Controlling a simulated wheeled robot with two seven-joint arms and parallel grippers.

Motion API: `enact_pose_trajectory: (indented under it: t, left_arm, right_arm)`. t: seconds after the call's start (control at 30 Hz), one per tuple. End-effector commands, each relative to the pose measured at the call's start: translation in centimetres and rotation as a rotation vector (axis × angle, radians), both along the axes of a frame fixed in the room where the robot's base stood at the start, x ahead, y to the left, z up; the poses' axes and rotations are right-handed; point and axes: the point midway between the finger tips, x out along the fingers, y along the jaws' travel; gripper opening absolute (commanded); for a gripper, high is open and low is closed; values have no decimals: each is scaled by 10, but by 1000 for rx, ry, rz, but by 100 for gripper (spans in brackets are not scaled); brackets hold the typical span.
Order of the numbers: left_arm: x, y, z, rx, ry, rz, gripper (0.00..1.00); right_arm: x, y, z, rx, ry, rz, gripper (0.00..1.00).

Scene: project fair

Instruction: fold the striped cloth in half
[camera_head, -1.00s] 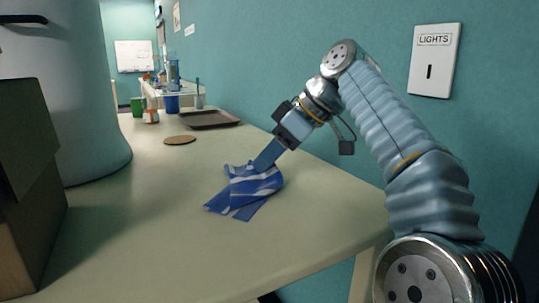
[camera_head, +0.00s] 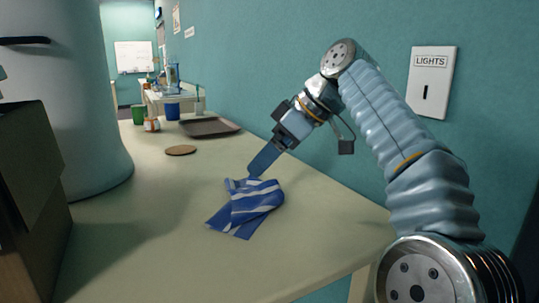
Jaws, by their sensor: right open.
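The striped cloth (camera_head: 246,208), blue with pale stripes, lies crumpled and folded over itself on the table (camera_head: 165,215). One flap sticks out toward the lower left. My right gripper (camera_head: 252,175) reaches in from the upper right, with its blue fingers at the cloth's far edge. It is open; whether its tips touch the cloth cannot be told. My left gripper is not in view.
A round cork mat (camera_head: 181,150) and a dark tray (camera_head: 209,127) lie farther back. A brown box (camera_head: 35,190) and a large pale cylinder (camera_head: 85,110) stand at left. The wall (camera_head: 300,60) runs along the right. Table around the cloth is clear.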

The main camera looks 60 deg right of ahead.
Motion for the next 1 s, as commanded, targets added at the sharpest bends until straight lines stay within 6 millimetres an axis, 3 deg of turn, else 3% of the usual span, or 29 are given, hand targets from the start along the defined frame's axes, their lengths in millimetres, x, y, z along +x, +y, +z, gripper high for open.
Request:
enact_pose_trajectory:
  t: [0.03, 0.17, 0.3, 1.0]
  left_arm:
    - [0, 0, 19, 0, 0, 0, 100]
    - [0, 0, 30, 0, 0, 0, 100]
    - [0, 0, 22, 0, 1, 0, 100]
    - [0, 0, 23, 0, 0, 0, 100]
  right_arm:
    - [0, 0, 19, 0, -1, 1, 85]
    - [0, 0, 38, -2, -1, 2, 85]
    - [1, 0, 48, -2, -1, 2, 85]
    - [0, 0, 53, 0, -1, 1, 85]
